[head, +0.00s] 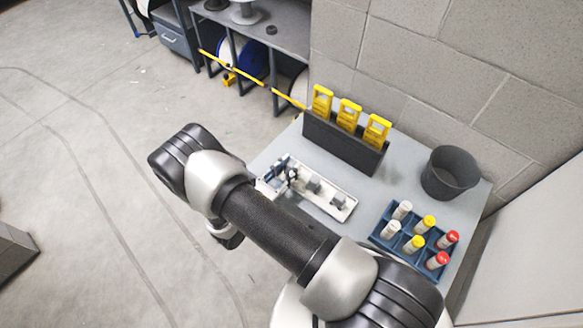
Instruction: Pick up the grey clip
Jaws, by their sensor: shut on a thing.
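A pale tray (330,206) lies on the grey table, with small grey blocks (313,185) standing along it. My gripper (290,175) is at the tray's far left end, small and partly hidden behind my arm. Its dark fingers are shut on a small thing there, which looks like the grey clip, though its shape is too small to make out. I cannot tell whether it touches the tray.
A blue rack (396,247) holds several capped tubes at the table's right front. A dark bin (450,173) stands behind it. A black holder (345,144) with yellow tools stands at the back by the block wall. Bare table (385,203) lies between tray and bin.

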